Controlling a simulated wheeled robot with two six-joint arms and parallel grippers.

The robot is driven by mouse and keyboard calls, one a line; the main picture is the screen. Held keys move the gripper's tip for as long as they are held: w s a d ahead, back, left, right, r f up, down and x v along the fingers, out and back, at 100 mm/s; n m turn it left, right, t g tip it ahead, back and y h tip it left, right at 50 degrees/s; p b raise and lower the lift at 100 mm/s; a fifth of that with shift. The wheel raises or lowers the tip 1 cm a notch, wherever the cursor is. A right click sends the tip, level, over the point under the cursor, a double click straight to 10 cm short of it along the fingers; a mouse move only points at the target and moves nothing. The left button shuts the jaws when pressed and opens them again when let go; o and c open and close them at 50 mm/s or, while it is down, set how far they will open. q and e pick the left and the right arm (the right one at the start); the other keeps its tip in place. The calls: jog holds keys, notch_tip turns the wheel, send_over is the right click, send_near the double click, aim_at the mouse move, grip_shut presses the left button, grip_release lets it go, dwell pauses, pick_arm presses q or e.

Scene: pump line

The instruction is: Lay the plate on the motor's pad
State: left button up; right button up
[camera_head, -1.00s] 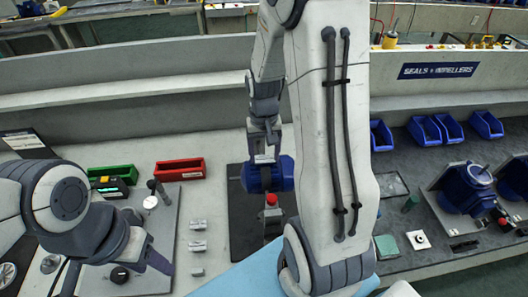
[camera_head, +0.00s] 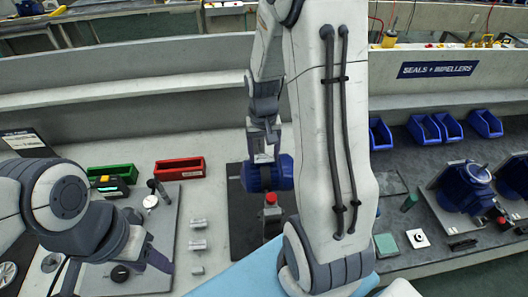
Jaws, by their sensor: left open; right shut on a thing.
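The blue motor (camera_head: 285,173) lies on a dark mat (camera_head: 241,205) in the middle of the bench. My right gripper (camera_head: 266,184) reaches down from above and is at the motor, its dark fingers in front of the blue body. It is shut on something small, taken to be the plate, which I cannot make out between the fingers. The motor's pad is also hidden, so whether plate and pad touch cannot be told. My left gripper (camera_head: 145,263) is open over the grey panel at the lower left, well apart from the motor.
A red knob (camera_head: 271,199) stands just in front of the motor. Several small metal blocks (camera_head: 198,244) lie left of the mat. Red (camera_head: 180,169) and green bins stand behind. My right arm hides the bench right of the motor.

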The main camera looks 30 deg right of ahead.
aim_at(264, 158)
jog(key=shift+f, duration=0.4)
dwell(0.4)
jog(key=o, duration=1)
jog(key=shift+c, duration=0.2)
notch_tip(264, 158, up, 5)
jog(key=p, duration=0.4)
jog(key=shift+r, duration=0.1)
